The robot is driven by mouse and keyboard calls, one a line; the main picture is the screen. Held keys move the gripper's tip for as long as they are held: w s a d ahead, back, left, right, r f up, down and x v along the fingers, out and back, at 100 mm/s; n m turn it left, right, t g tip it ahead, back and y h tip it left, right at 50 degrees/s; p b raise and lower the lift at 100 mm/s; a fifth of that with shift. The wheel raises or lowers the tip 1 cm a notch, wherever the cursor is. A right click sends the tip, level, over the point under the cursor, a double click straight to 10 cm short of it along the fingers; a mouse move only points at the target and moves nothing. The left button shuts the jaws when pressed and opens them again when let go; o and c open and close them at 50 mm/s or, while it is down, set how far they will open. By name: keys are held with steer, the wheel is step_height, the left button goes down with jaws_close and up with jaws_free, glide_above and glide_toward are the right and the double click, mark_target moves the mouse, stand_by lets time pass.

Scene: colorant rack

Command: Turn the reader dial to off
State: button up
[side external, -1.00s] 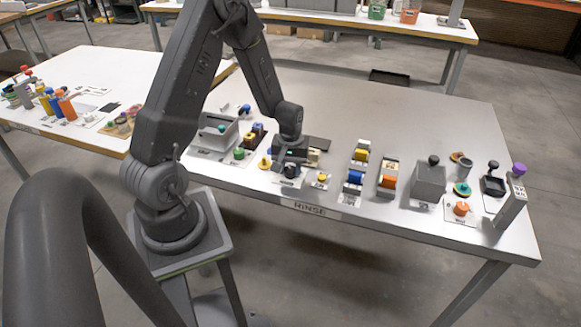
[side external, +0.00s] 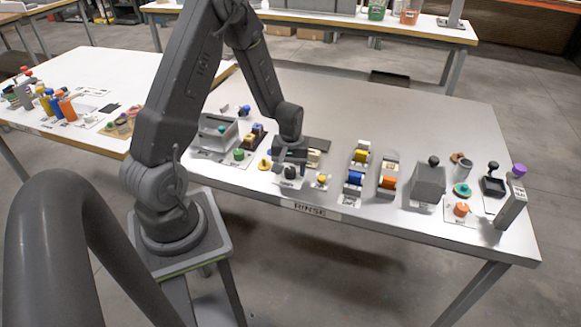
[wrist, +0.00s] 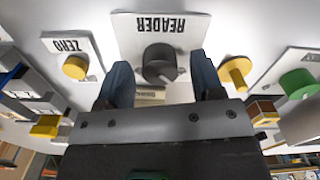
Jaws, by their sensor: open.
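The reader dial (wrist: 160,65) is a dark round knob with a small pointer on a white plate marked READER (wrist: 180,25), upside down in the wrist view. In the side external view the dark dial (side external: 290,173) sits near the table's front edge, just below my gripper (side external: 292,160). In the wrist view my gripper (wrist: 162,82) is open, with one finger on each side of the dial. A gap shows between each finger and the dial. The dial's exact setting cannot be read.
A yellow knob on the ZERO plate (wrist: 75,67) is to the left in the wrist view, a yellow knob (wrist: 235,72) and a green knob (wrist: 298,83) to the right. A grey box (side external: 428,180) stands further right on the table. The table's back is clear.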

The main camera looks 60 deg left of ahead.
mark_target(290, 169)
steer(key=shift+r, duration=0.1)
step_height(290, 169, up, 14)
stand_by(0.4)
steer(key=shift+f, duration=0.2)
steer(key=s+d+r+m+t, duration=0.2)
steer(key=s+d+r+m, duration=0.3)
steer(key=d, duration=0.4)
steer(key=s+d+r+m+t, duration=0.3)
steer(key=s+d+r+m, duration=0.3)
steer(key=d+r, duration=0.3)
steer(key=shift+s+d+r+t, duration=0.3)
steer(key=shift+s+d+r, duration=0.1)
steer(key=shift+s+d, duration=0.25)
